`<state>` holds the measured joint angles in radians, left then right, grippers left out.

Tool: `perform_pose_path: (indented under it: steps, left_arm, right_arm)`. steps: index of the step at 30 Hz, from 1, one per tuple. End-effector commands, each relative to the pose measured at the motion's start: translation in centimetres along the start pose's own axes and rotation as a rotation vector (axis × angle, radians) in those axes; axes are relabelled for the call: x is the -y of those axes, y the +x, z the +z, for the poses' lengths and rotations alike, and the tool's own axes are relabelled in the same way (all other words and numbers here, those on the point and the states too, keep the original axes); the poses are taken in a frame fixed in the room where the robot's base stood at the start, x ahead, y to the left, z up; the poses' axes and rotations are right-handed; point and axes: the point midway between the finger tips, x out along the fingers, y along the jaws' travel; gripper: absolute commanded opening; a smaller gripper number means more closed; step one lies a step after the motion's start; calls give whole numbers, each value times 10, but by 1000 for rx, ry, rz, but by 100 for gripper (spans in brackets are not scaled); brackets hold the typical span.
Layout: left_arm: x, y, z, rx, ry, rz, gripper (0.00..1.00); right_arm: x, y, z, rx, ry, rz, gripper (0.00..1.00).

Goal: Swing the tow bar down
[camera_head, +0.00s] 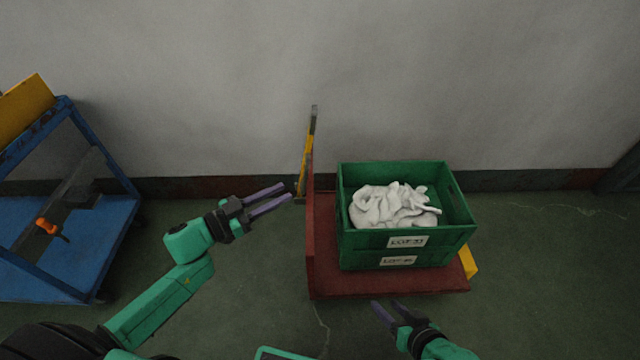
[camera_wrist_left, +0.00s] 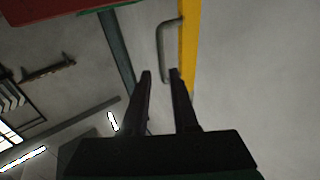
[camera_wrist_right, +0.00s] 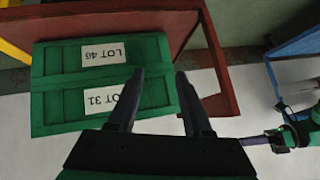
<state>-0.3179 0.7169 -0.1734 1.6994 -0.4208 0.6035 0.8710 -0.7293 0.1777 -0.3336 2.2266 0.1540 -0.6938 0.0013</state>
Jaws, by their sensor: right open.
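The tow bar (camera_head: 304,171) is a yellow bar standing nearly upright at the left end of the red cart (camera_head: 390,284), with a grey handle (camera_head: 314,112) at its top. In the left wrist view the yellow bar (camera_wrist_left: 189,50) and its grey loop handle (camera_wrist_left: 162,52) show just beyond the fingertips. My left gripper (camera_head: 288,193) is open and empty, left of the bar's lower part. Its fingers point at the bar; I cannot tell whether they touch it. My right gripper (camera_head: 387,303) is open and empty in front of the cart.
Two stacked green crates (camera_head: 456,238) sit on the cart, the upper one holding white cloth (camera_head: 390,206). A blue trolley (camera_head: 118,212) with an orange-handled tool (camera_head: 47,226) stands at the left. A grey wall is close behind the cart. Floor to the right is clear.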

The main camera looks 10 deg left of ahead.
Motion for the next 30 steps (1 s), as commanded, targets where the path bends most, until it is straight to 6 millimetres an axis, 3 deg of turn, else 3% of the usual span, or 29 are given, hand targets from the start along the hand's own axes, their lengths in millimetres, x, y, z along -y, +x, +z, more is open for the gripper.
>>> perform_pose_path:
  steps: [6, 12, 22, 23, 24, 25, 30]
  left_arm:
    - [1, 61, 3, -4, 3, -3, 27]
    - [1, 100, 3, 0, 0, -4, 27]
    - [1, 109, 2, 3, 0, -4, 27]
    - [1, 109, 2, 3, 0, -4, 20]
    - [1, 108, 2, 2, 0, -4, 4]
    - [1, 108, 2, 2, 0, -4, 0]
    - [1, 108, 2, 2, 0, -4, 0]
  right_arm:
    - [19, 21, 9, -187, 34, -63, 50]
    - [26, 26, 12, -278, 56, -85, 50]
    - [26, 26, 11, -290, 59, -87, 50]
    - [26, 26, 11, -290, 58, -87, 50]
    - [26, 26, 11, -289, 58, -87, 50]
    - [26, 26, 11, -289, 58, -86, 50]
    - [26, 26, 11, -289, 58, -86, 50]
